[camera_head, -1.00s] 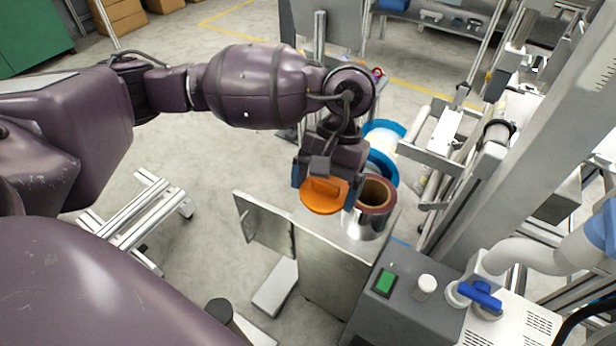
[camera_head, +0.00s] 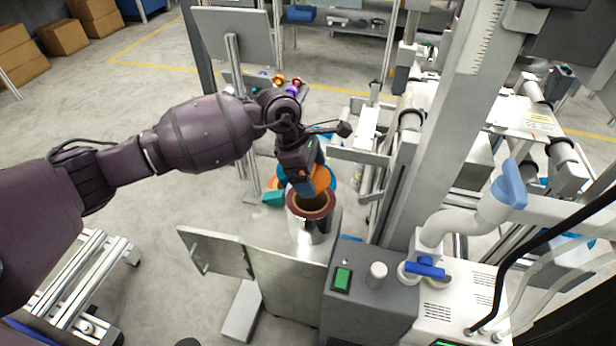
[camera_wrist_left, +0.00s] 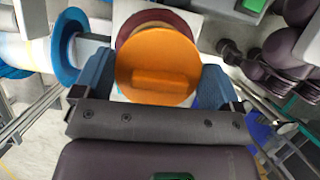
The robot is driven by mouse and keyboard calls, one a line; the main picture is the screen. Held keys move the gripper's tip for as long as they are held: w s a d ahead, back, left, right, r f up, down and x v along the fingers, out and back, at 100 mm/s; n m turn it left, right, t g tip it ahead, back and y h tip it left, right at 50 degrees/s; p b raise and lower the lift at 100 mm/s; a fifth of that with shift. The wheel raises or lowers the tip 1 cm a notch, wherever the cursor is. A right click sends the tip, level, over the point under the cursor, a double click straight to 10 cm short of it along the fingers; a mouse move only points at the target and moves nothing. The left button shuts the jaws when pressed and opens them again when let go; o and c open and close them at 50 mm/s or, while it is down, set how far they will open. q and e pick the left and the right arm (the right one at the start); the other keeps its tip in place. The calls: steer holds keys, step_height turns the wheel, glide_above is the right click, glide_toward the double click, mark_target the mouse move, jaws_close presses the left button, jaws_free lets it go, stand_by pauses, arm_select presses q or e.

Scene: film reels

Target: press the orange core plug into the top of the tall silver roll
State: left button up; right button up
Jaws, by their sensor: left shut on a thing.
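The orange core plug (camera_head: 322,178) is a flat disc with a raised bar, clear in the left wrist view (camera_wrist_left: 157,58). My left gripper (camera_head: 306,186) is shut on it, with a blue finger on each side in the wrist view. The tall silver roll (camera_head: 306,228) stands upright on a metal surface. It has a dark red top rim and an open brown core. The plug is tilted above the far side of the rim, and the core opening still shows. In the wrist view the dark red rim (camera_wrist_left: 152,17) shows behind the plug. My right gripper is out of view.
A blue-flanged reel (camera_wrist_left: 67,47) stands close beside the roll. A grey box with a green button (camera_head: 342,279) and a white pipe with a blue valve handle (camera_head: 426,269) stand to the right. An upright metal column (camera_head: 430,150) rises behind them.

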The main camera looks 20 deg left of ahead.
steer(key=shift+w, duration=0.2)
arm_select(q)
steer(key=shift+f, duration=0.2)
steer(key=shift+f+b, duration=0.55)
steer(key=shift+f, duration=0.75)
step_height(320, 180, down, 3)
steer(key=shift+r+b, duration=0.1)
steer(key=shift+b, duration=0.5)
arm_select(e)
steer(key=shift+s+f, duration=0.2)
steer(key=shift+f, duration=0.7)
arm_select(q)
steer(key=shift+r, duration=0.1)
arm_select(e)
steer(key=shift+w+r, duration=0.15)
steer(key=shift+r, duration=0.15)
arm_select(q)
steer(key=shift+r+p, duration=0.6)
steer(key=shift+r, duration=0.1)
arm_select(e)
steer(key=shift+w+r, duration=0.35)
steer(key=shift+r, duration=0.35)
